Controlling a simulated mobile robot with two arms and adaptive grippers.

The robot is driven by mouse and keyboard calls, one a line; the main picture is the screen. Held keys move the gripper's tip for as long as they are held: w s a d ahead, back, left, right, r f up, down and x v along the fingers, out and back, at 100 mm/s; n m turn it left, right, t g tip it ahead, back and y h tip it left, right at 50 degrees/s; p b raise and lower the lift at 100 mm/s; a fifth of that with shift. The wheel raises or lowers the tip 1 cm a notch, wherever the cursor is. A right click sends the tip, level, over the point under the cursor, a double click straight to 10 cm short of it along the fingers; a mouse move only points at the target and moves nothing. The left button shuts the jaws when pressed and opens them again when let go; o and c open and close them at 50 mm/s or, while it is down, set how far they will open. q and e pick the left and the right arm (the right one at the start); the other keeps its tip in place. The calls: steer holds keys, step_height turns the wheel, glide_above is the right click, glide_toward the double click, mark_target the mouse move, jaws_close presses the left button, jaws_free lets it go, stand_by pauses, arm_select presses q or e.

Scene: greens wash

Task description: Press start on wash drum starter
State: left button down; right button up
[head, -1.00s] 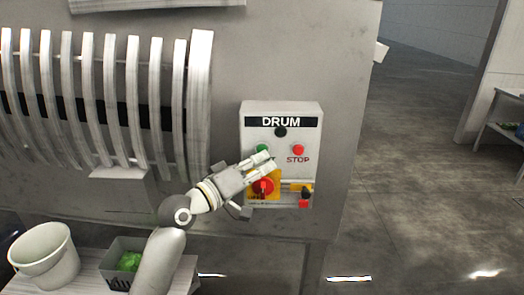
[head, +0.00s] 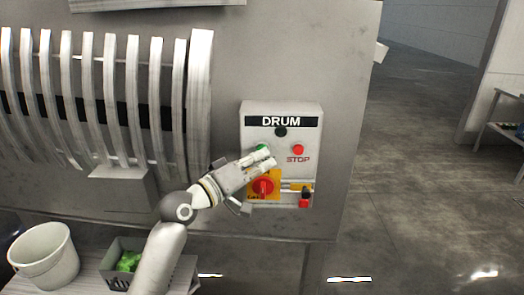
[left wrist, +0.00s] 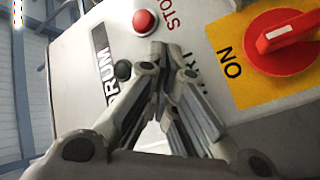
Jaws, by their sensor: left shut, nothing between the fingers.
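The drum starter (head: 249,135) is a pale box labelled DRUM on the grey machine wall. Its green start button (head: 262,148) shows just above my left fingertips; the label under it is covered. My left gripper (head: 268,157) is shut and empty at the start button; I cannot tell whether it touches. In the left wrist view the shut fingers (left wrist: 171,58) lie over the panel and hide the start button. The red STOP button (head: 298,150) is to the right, and it also shows in the left wrist view (left wrist: 144,22). My right gripper is not in view.
Below start sits a red rotary switch (head: 263,187) on a yellow plate, with a smaller yellow-backed switch (head: 306,191) beside it. A dark lamp (head: 280,132) is above. A white bucket (head: 45,262) and a grey bin (head: 115,278) with greens stand lower left.

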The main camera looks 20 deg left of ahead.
arm_select(q)
steer(key=shift+w+a, duration=0.1)
steer(key=shift+w, duration=0.15)
steer(key=shift+s+r, duration=0.1)
steer(key=shift+s, duration=0.1)
stand_by(0.4)
steer(key=shift+s+d+p, duration=0.25)
steer(key=shift+s+p, duration=0.1)
steer(key=shift+s, duration=0.3)
steer(key=s, duration=0.1)
steer(key=s+d+p, duration=0.1)
steer(key=s, duration=0.1)
steer(key=s+p, duration=0.1)
steer(key=shift+s+d, duration=0.25)
steer(key=shift+s, duration=0.15)
